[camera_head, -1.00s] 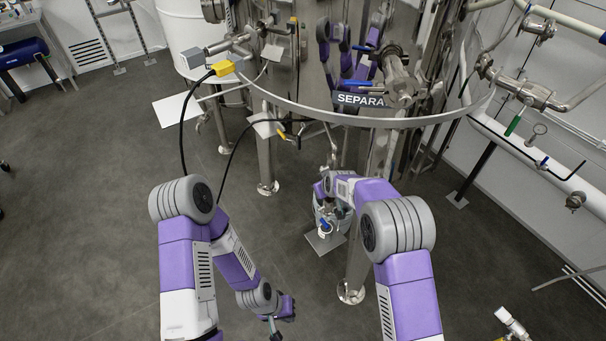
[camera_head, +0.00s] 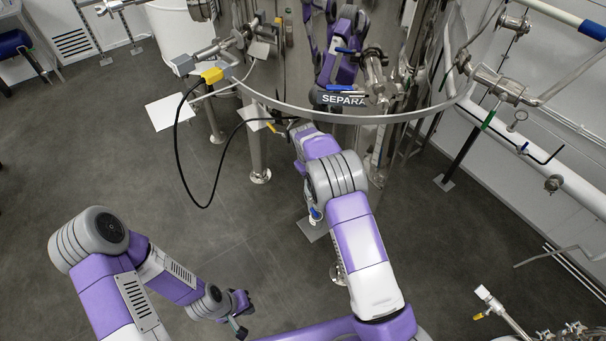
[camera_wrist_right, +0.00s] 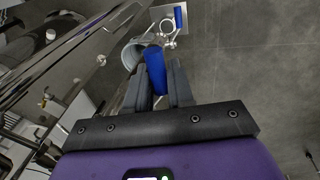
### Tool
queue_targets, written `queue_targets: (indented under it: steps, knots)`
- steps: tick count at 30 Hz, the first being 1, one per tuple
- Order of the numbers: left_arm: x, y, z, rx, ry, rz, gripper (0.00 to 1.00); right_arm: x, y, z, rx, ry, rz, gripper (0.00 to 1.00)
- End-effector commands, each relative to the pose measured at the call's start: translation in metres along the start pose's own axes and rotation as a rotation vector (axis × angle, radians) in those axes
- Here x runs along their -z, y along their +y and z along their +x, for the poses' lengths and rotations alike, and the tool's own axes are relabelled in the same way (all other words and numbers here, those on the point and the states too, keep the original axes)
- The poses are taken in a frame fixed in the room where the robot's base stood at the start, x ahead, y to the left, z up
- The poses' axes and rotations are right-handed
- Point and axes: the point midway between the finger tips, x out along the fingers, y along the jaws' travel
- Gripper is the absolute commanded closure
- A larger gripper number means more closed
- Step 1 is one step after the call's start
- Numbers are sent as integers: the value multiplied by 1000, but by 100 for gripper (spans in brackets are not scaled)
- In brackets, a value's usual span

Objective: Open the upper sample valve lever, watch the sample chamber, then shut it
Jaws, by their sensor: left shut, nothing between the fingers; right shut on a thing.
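In the right wrist view my right gripper (camera_wrist_right: 165,88) is shut on a blue lever handle (camera_wrist_right: 155,70), which lies between its two dark fingers. A grey rounded vessel (camera_wrist_right: 132,52), perhaps the sample chamber, shows just beyond, partly hidden by the handle and fingers. A second blue handle (camera_wrist_right: 178,18) sits farther off above a square plate. In the head view my right arm covers its gripper and most of the sample assembly; only a small blue part (camera_head: 316,213) shows beside the arm. My left gripper (camera_head: 241,330) is shut and empty, low over the floor.
The steel separator tank (camera_head: 290,70) stands ahead, with a curved rail (camera_head: 330,116) around its front. A black cable (camera_head: 178,150) loops at left. Pipes with valves (camera_head: 500,88) run along the right. The floor at centre left is clear.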

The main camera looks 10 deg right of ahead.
Motion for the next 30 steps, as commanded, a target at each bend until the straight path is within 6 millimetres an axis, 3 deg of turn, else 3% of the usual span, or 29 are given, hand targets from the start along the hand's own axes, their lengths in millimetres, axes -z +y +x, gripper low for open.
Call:
queue_targets:
  steps: [13,14,17,26,30]
  knots:
    - [0,0,-1,0,0,0,100,-4,3,2,-1,-21,3,100]
    - [0,0,-1,0,0,0,100,-4,3,2,-1,-21,3,76]
    - [0,0,-1,0,0,0,100,-4,3,1,0,-20,3,61]
    - [0,0,-1,0,0,0,100,-3,3,-1,0,-14,3,61]
    - [0,-1,2,0,0,0,100,-2,3,-15,0,-11,4,61]
